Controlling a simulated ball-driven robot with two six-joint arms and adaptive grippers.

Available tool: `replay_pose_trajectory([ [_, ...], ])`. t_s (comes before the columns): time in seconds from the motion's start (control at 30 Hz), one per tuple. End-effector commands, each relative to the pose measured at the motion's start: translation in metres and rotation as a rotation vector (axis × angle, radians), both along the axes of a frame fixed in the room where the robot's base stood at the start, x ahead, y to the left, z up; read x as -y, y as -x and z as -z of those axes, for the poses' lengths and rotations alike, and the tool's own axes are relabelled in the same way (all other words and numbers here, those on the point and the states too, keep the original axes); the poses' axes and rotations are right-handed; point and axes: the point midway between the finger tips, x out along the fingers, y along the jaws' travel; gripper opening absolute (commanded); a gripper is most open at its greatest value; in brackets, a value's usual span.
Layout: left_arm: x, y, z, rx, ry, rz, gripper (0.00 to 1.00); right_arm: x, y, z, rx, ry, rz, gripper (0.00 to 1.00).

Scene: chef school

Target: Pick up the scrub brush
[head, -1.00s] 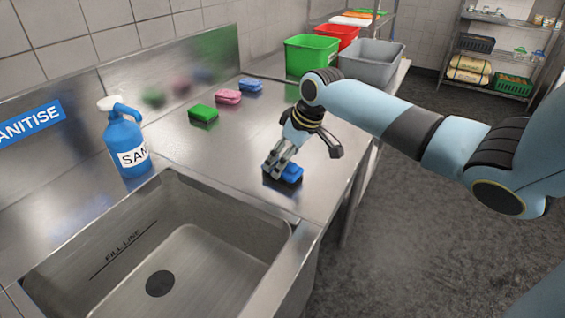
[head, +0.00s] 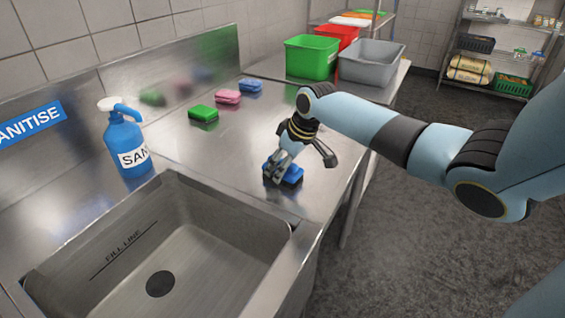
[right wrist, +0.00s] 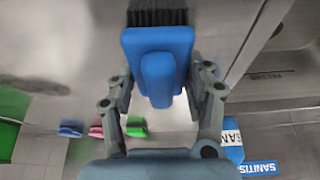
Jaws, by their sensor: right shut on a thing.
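The scrub brush (head: 292,176) is blue with dark bristles. In the head view it is at the steel counter, right of the sink's far corner, partly hidden by my fingers. In the right wrist view the blue brush (right wrist: 158,62) sits between the two fingers, with its dark bristles at the top edge. My right gripper (head: 278,172) is shut on the brush; it also shows in the right wrist view (right wrist: 160,85). I cannot tell whether the brush is clear of the counter. My left gripper is not in view.
A steel sink (head: 215,215) lies in front. Green (head: 203,113), pink (head: 228,97) and blue (head: 250,86) sponge-like blocks lie further back. Green (head: 311,58), red (head: 341,38) and grey (head: 370,63) tubs stand behind.

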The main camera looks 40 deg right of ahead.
Motion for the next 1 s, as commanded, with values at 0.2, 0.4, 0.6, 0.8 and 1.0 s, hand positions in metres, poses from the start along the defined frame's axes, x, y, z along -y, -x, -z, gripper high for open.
replay_pose_trajectory([
  [0.2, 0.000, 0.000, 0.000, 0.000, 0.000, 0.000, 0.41, 0.000, 0.000, -0.001, 0.001, 0.001, -0.001, 0.17],
  [0.4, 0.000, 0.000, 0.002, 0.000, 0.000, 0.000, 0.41, 0.001, -0.001, -0.016, 0.003, 0.002, -0.001, 0.17],
  [0.6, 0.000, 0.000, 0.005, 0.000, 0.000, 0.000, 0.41, 0.004, 0.011, -0.046, -0.001, 0.006, -0.002, 0.17],
  [0.8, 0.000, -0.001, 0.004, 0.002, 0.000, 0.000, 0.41, 0.009, 0.060, -0.075, -0.003, 0.010, -0.005, 0.17],
  [1.0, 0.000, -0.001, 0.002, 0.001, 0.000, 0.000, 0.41, 0.011, 0.098, -0.099, -0.005, 0.006, -0.007, 0.17],
])
